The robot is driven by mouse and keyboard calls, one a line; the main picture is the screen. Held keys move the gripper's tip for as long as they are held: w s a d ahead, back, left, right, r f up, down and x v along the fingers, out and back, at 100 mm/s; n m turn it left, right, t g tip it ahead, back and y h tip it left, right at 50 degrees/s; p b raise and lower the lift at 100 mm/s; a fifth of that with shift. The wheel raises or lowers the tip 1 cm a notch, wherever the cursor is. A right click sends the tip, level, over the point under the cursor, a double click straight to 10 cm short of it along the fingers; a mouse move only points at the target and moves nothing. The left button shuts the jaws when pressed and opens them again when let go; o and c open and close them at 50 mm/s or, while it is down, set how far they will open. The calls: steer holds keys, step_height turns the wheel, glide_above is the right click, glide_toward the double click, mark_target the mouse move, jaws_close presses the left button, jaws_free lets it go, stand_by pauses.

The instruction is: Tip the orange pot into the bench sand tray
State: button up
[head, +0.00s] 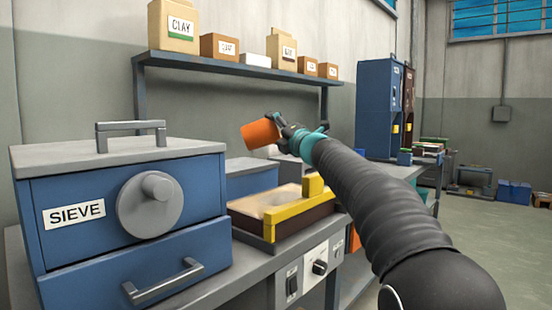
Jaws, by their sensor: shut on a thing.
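The orange pot (260,134) is held by my gripper (283,128) in the air above the bench. The pot is tilted far over, almost on its side, with its left end a little lower. My gripper is shut on its right end; the fingers are small and partly hidden. The sand tray (299,217) stands on the bench below the pot, with a yellow front edge and pale sand (280,199) inside. The pot is clear of the tray, above its left rear part. I see no stream of sand.
A blue sieve box (88,192) with a top handle and round knob stands left of the tray. A shelf (230,69) with several boxes hangs behind. Blue and dark cabinets (378,108) stand farther back.

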mark_target(273, 142)
step_height(273, 142, down, 4)
steer(key=shift+r+n+g+b, duration=0.1)
steer(key=shift+n+g+b, duration=0.2)
steer(key=shift+n+b, duration=0.4)
steer(key=p, duration=0.1)
steer(key=n+g+p, duration=0.1)
steer(key=p, duration=0.1)
steer(key=shift+a+r+n, duration=0.3)
steer(key=shift+a, duration=0.05)
steer(key=n+p, duration=0.1)
steer(key=p, duration=0.1)
steer(key=n+g+h+p, duration=0.1)
steer(key=n+p, duration=0.1)
steer(key=p, duration=0.1)
steer(key=a+r+n+g+h+p, duration=0.1)
steer(key=p, duration=0.1)
steer(key=shift+s+p, duration=0.1)
steer(key=shift+p, duration=0.2)
steer(key=shift+r+n+h+p, duration=0.1)
steer(key=shift+n+h+p, duration=0.3)
steer(key=shift+n+p, duration=0.5)
steer(key=shift+f+g, duration=0.3)
steer(key=shift+a+r+n+g+h, duration=0.1)
steer(key=shift+r+n+g+h, duration=0.1)
steer(key=shift+n+h, duration=0.45)
steer(key=shift+a+r+n+g+h, duration=0.1)
steer(key=shift+r+n+h, duration=0.1)
steer(key=shift+n+h, duration=0.4)
steer(key=shift+d, duration=0.1)
